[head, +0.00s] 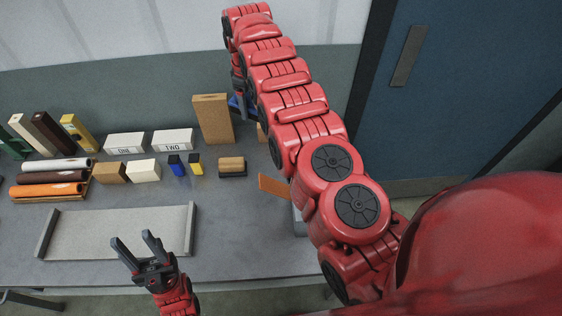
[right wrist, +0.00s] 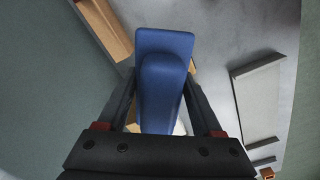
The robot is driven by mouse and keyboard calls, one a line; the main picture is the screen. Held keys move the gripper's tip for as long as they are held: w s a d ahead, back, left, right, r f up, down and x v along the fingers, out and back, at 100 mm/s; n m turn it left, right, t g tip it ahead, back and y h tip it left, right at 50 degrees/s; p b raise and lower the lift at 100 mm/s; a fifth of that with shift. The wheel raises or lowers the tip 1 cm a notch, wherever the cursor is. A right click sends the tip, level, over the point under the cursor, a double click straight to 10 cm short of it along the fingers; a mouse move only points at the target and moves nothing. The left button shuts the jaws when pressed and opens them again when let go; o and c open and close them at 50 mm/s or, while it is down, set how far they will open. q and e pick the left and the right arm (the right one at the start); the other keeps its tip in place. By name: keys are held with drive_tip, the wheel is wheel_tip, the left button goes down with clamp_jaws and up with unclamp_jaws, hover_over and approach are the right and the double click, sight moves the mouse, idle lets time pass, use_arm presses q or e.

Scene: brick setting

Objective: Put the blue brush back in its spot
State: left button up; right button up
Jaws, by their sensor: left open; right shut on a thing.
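The blue brush (right wrist: 164,85) fills the middle of the right wrist view, held between the fingers of my right gripper (right wrist: 161,95), which is shut on it. In the head view a bit of the blue brush (head: 236,105) shows beside the tall tan block, partly hidden by my right arm. It appears held above the far part of the table; contact below it is not visible. My left gripper (head: 139,248) is open and empty over the front edge of the grey tray. I cannot tell which place is the brush's spot.
The tall tan block (head: 212,118) stands close left of the brush. A wood-topped black brush (head: 232,167), white blocks marked ONE (head: 125,144) and TWO (head: 173,141), and several rolls sit leftward. The grey tray (head: 120,231) lies in front. An orange piece (head: 273,185) is near my right arm.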

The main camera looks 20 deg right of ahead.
drive_tip(key=shift+s+d+f, duration=0.15)
drive_tip(key=shift+d+f, duration=0.05)
drive_tip(key=shift+d, duration=0.15)
drive_tip(key=shift+d+f+n+p, duration=0.1)
drive_tip(key=shift+f+n+p, duration=0.2)
drive_tip(key=shift+n, duration=0.2)
drive_tip(key=s+d+f+n+b, duration=0.2)
drive_tip(key=f+n, duration=0.1)
drive_tip(key=f, duration=0.4)
drive_tip(key=s+d+f+n+b, duration=0.2)
drive_tip(key=s+f, duration=0.1)
drive_tip(key=f, duration=0.4)
drive_tip(key=p, duration=0.3)
hover_over(276, 168)
wheel_tip(276, 168, down, 6)
drive_tip(key=shift+w+a+r, duration=0.1)
drive_tip(key=shift+w+r, duration=0.05)
drive_tip(key=shift+r, duration=0.05)
drive_tip(key=shift+f, duration=0.8)
drive_tip(key=shift+a+f, duration=0.1)
drive_tip(key=shift+f, duration=1.1)
